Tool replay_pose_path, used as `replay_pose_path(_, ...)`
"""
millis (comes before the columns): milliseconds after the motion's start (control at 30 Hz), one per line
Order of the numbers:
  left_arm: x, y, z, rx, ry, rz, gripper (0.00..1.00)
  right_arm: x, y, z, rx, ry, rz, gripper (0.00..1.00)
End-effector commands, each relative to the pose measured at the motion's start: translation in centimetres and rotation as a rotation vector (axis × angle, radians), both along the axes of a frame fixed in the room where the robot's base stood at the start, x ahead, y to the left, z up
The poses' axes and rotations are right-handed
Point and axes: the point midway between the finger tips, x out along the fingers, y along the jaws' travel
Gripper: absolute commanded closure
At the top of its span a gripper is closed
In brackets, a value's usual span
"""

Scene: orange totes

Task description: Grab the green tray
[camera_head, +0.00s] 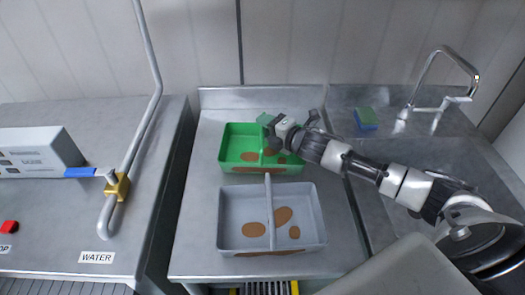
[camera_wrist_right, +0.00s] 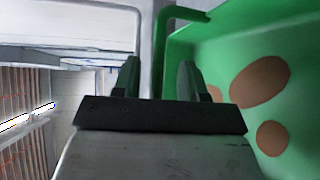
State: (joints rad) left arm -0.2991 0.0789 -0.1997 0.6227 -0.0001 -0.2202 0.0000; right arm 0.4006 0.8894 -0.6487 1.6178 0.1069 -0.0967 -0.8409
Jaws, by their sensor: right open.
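The green tray (camera_head: 228,149) sits at the back of the middle metal counter, with brown patches inside and a divider or handle across its middle. My right gripper (camera_head: 272,131) is over its right half, near that divider, and hides part of the far right side. In the right wrist view the green tray (camera_wrist_right: 234,45) fills the right side. There the two fingers of my right gripper (camera_wrist_right: 160,78) stand apart, with a green bar of the tray showing between them. I cannot tell how deep the bar sits between the fingers. My left gripper is not in view.
A grey tray (camera_head: 232,203) with brown patches and a central handle stands in front of the green one. A green and blue sponge (camera_head: 366,119) lies right, near a faucet (camera_head: 430,85). A pipe with a blue-handled valve (camera_head: 118,185) stands on the left counter (camera_head: 45,225).

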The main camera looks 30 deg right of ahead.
Motion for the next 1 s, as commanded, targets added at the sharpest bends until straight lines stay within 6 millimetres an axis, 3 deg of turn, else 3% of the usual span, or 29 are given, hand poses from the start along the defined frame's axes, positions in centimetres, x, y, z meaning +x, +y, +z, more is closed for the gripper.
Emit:
replay_pose_path(267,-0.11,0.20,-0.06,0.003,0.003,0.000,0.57,0.33,0.08,-0.04,-0.001,0.000,-0.001,0.58)
replay_pose_path(567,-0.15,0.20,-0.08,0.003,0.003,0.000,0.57,0.30,0.09,-0.06,-0.001,0.001,0.000,1.00)
replay_pose_path(1000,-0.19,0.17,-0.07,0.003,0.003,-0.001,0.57,0.32,0.07,0.26,-0.001,-0.002,0.000,1.00)
